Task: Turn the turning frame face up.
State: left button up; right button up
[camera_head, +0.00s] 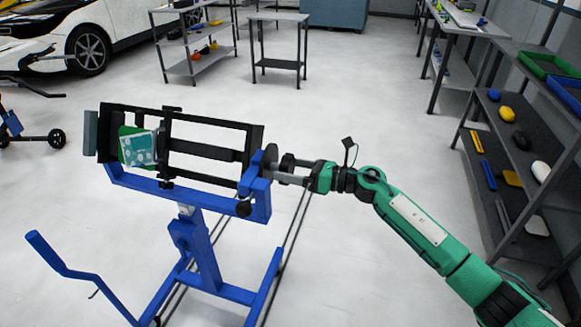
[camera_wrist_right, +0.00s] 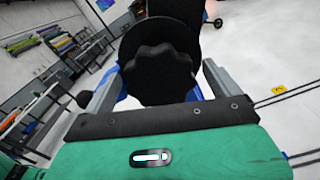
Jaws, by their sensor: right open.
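The turning frame (camera_head: 205,150) is a long black rectangular frame on a blue stand (camera_head: 190,235), left of centre in the head view. It sits slightly tilted, its left end higher in the picture. A teal and white panel (camera_head: 138,149) is held at its left end. A dark round knob is at the right end; it fills the middle of the right wrist view (camera_wrist_right: 158,76). My right gripper (camera_head: 277,168) is open at this knob, one finger on either side. In the right wrist view, I cannot tell whether the fingers touch it. My left gripper is out of view.
A blue crank-like bar (camera_head: 62,262) sticks out at the lower left. A shelf rack (camera_head: 515,150) with small items stands at the right. A small table (camera_head: 278,40), a shelf cart and a white car (camera_head: 95,35) are at the back. Open floor lies between.

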jog(key=shift+w+a, duration=0.1)
jog(key=shift+a, duration=0.15)
jog(key=c, duration=1.4)
